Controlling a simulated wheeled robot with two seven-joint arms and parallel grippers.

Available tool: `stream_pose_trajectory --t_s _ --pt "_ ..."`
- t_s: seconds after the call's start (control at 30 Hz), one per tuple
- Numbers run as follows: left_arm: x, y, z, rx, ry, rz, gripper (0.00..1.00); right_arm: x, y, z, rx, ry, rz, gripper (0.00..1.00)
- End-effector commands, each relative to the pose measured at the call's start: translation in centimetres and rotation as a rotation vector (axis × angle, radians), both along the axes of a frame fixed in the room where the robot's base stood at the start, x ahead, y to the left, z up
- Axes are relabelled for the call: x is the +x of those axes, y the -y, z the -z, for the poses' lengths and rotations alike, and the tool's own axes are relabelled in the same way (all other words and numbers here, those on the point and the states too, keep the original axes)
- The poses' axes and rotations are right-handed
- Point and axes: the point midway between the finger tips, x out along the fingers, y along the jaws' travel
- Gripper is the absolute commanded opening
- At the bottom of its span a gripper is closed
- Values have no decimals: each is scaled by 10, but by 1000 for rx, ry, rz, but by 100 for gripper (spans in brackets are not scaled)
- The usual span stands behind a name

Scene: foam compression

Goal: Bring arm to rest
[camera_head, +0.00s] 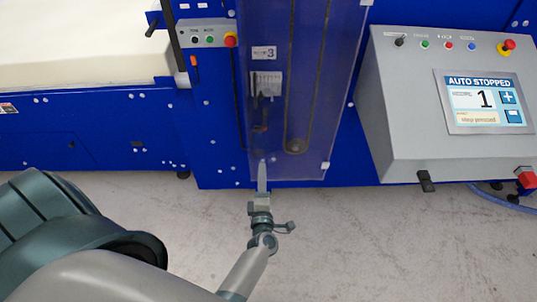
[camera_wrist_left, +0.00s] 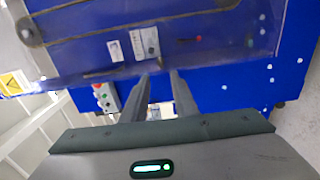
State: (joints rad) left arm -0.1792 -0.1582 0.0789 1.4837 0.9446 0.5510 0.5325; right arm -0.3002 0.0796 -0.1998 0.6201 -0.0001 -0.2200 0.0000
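My left arm comes in from the bottom of the head view. Its gripper (camera_head: 262,166) points up at the lower part of a clear guard panel (camera_head: 318,100) on the blue machine (camera_head: 220,140). In the left wrist view the two fingers (camera_wrist_left: 159,76) stand apart with nothing between them. The blue machine front lies beyond the fingertips. I cannot tell whether the fingers touch the panel. My right gripper is not in view.
A grey control box (camera_head: 400,100) stands at the right, its screen (camera_head: 484,100) reading "AUTO STOPPED" and 1. A small button panel (camera_head: 207,38) with a red knob is left of the guard. A cream foam block (camera_head: 80,45) lies upper left. The floor (camera_head: 350,240) in front is clear.

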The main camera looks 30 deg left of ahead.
Motion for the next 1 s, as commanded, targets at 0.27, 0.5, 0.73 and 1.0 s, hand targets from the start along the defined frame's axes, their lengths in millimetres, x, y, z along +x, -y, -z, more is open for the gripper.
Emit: stream_pose_trajectory --t_s 0.27,0.5,0.73,1.0 --pt "0 1 3 5 -7 5 26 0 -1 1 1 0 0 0" --pt "-4 24 53 99 -133 111 26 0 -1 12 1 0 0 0" --pt "-32 71 164 311 -406 359 26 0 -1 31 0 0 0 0" --pt "-116 113 308 577 -749 704 26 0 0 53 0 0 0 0"
